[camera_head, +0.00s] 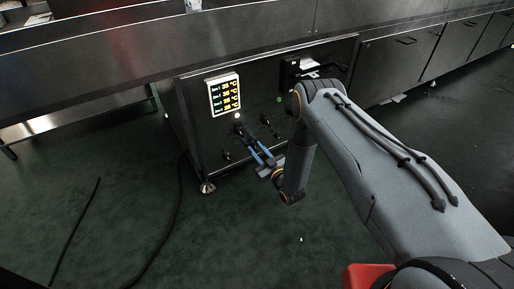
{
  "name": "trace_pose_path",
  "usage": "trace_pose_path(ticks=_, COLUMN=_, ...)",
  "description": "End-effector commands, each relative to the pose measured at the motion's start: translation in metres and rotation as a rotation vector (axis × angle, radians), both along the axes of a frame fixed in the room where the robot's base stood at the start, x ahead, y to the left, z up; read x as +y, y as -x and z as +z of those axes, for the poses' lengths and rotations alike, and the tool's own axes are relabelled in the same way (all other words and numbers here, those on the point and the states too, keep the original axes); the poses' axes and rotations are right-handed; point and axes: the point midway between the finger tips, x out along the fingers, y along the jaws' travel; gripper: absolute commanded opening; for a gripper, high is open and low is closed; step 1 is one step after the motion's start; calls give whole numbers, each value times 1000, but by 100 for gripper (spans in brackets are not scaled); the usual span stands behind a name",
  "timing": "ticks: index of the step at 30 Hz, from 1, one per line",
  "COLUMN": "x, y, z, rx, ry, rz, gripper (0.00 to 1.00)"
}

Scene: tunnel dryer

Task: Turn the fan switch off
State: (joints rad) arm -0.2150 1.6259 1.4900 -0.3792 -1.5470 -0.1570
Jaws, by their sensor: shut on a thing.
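The dark control panel (203,151) of the dryer has several small black switches on it, below a lit temperature display. Their labels are too small to read, so I cannot tell which is the fan switch. My gripper (244,133) reaches the panel from the lower right, its blue-sided fingers pointing up and left. The fingertips are closed on a small black switch below the display and mostly hide it. Its position cannot be made out. Another black switch (266,121) sits to the right of the fingertips.
A black box with a white label (308,64) is at the panel's upper right. Dark cables (166,235) lie on the green floor (110,200) at left. Floor in front of the panel is mostly clear.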

Motion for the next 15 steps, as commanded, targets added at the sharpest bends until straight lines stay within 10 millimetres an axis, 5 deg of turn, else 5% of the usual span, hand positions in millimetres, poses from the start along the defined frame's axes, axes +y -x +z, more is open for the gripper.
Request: trace_pose_path(ticks=15, x=1, y=1, z=0, rx=-230, ry=342, rz=0, gripper=3)
